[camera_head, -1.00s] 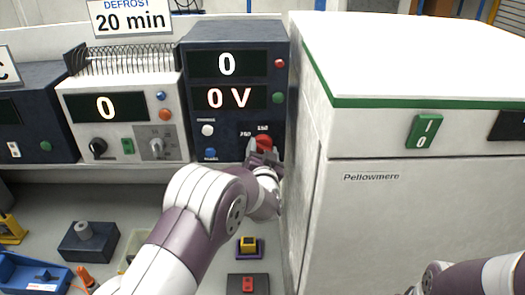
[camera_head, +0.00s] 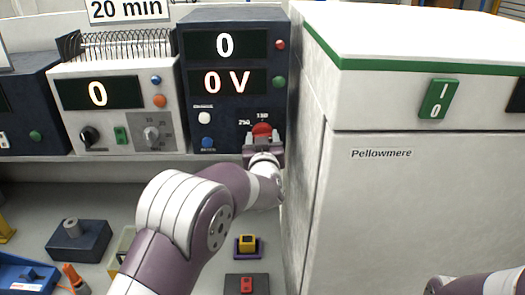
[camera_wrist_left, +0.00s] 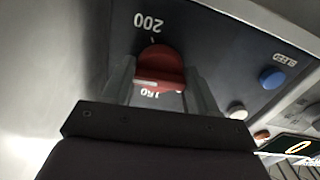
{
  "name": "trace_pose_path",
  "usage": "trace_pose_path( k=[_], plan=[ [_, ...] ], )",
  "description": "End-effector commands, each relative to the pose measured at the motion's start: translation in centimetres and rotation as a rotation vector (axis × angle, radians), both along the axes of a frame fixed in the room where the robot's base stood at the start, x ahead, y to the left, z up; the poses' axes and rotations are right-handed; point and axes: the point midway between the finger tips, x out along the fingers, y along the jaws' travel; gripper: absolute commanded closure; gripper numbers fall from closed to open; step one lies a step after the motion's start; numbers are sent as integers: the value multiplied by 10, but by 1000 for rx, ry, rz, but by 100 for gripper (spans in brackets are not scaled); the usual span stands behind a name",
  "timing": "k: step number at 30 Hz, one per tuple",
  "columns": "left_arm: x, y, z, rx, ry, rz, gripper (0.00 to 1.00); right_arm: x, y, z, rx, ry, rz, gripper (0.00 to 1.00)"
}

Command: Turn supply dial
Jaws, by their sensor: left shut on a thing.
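The supply dial (camera_head: 262,130) is a red knob low on the right of the dark blue supply unit (camera_head: 191,42). The unit's displays read 0 and 0 V. My left gripper (camera_head: 263,143) reaches up to the dial from below. In the left wrist view the gripper (camera_wrist_left: 163,85) is shut on the red dial (camera_wrist_left: 158,62), one finger on each side. The labels 200 and 150 show above and below the dial there, upside down. In the head view, the fingers partly cover the dial. My right gripper is out of view; only part of that arm shows at lower right.
A white cabinet (camera_head: 415,215) marked Pellowmere, with a green switch (camera_head: 438,99), stands close on the right. A white unit (camera_head: 118,103) reading 0 stands on the left. A yellow block (camera_head: 247,243) and a red switch (camera_head: 247,285) are below.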

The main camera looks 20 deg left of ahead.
Motion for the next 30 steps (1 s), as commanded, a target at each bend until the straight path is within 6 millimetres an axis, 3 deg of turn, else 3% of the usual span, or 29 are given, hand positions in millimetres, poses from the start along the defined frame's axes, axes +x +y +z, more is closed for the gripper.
trace_pose_path(
  k=[3, 12, 30],
  plan=[
    [0, -1, -8, -90, -22, -2, 72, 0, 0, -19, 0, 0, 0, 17],
    [0, -1, -6, -270, -73, -1, 72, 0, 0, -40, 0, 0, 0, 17],
    [0, -1, -3, -363, -96, 0, 72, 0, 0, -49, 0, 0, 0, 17]
  ],
)
